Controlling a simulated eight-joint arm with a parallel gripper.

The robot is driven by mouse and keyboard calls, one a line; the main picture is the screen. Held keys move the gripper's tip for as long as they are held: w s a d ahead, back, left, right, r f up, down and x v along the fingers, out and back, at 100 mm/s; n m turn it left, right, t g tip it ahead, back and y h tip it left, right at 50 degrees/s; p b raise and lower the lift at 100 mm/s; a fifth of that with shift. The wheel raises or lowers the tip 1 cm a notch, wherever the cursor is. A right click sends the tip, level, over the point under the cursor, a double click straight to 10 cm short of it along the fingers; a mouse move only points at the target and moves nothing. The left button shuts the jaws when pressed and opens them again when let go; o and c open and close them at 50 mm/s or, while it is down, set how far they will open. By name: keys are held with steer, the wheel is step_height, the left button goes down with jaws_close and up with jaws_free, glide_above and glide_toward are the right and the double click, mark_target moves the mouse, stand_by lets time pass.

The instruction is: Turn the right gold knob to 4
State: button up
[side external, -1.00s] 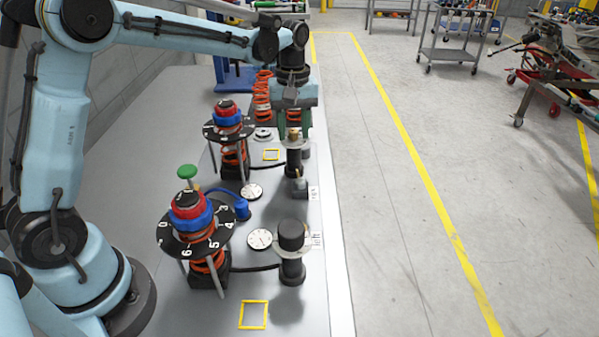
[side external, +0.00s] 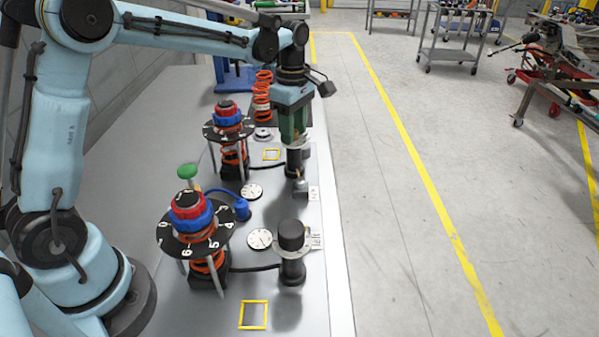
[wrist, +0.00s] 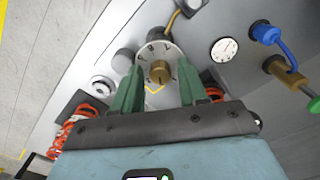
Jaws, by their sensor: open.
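The gold knob (wrist: 160,72) sits at the centre of a white numbered dial plate (wrist: 147,58) in the wrist view. The plate tops the far dark post (side external: 294,162), beside the far label. My gripper (wrist: 159,75) is open, with one green finger on each side of the gold knob and gaps visible between. In the side view my gripper (side external: 294,138) points straight down over that post, and its fingers hide the knob. I cannot tell the knob's exact setting or how far down the fingertips reach.
A black-capped post (side external: 291,236) with its own dial stands nearer the camera. Two spring towers with black numbered discs (side external: 193,240) (side external: 227,128) stand to the left. Gauges (side external: 260,239), a blue plug (side external: 242,210) and yellow squares (side external: 253,315) lie around. The bench's right edge is close.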

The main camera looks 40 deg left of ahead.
steer(key=n, duration=0.5)
steer(key=shift+n, duration=2.1)
steer(key=shift+c, duration=0.3)
